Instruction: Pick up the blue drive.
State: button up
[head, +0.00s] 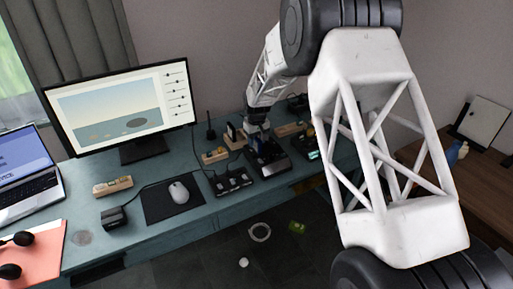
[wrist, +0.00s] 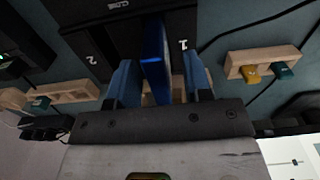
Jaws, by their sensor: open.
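The blue drive (wrist: 155,55) stands on edge in the black dock (wrist: 100,12), which is marked 1, 2 and CLONE. In the wrist view the drive lies between the two blue-padded fingers of my gripper (wrist: 160,72). The gripper is open, with a clear gap on the drive's right and a narrower one on its left. In the head view my gripper (head: 259,140) reaches down over the dock (head: 271,168); the drive is hard to tell apart there.
Wooden blocks with plugs stand to the right (wrist: 256,64) and left (wrist: 72,93) of the dock in the wrist view. Cables run nearby.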

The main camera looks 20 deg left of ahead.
jog(key=shift+f, duration=0.4)
grip_shut()
dwell(0.4)
